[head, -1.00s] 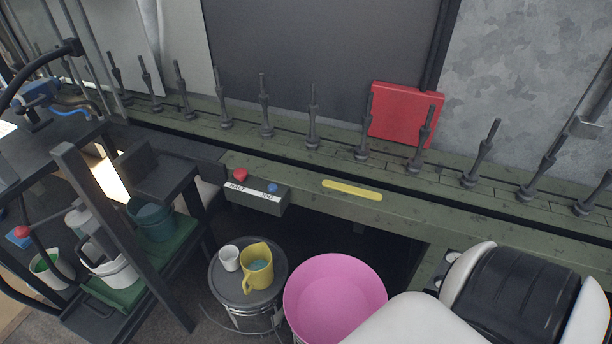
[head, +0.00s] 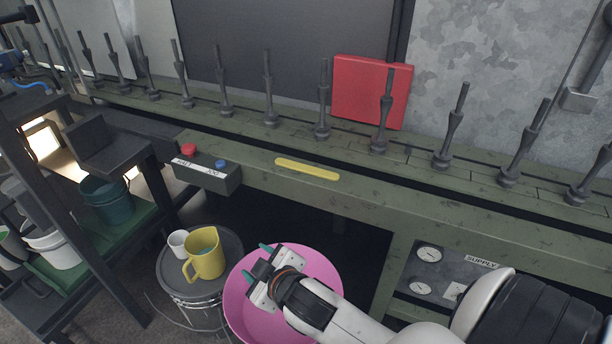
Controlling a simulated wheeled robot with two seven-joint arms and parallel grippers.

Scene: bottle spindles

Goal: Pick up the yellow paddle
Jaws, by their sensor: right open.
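The yellow paddle (head: 307,169) is a flat, narrow strip with rounded ends. It lies on the green front rail of the spindle bench, right of the button box. My right gripper (head: 258,262) is open, with teal fingertips and nothing between them. It is over the pink tub, below and left of the paddle and well apart from it. My left gripper is not in view.
The yellow jug (head: 204,254) and white cup (head: 178,243) stand on a round stool just left of my right gripper. The pink tub (head: 328,268) is beneath it. The button box (head: 207,172), red panel (head: 371,92) and upright spindles (head: 323,103) surround the paddle.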

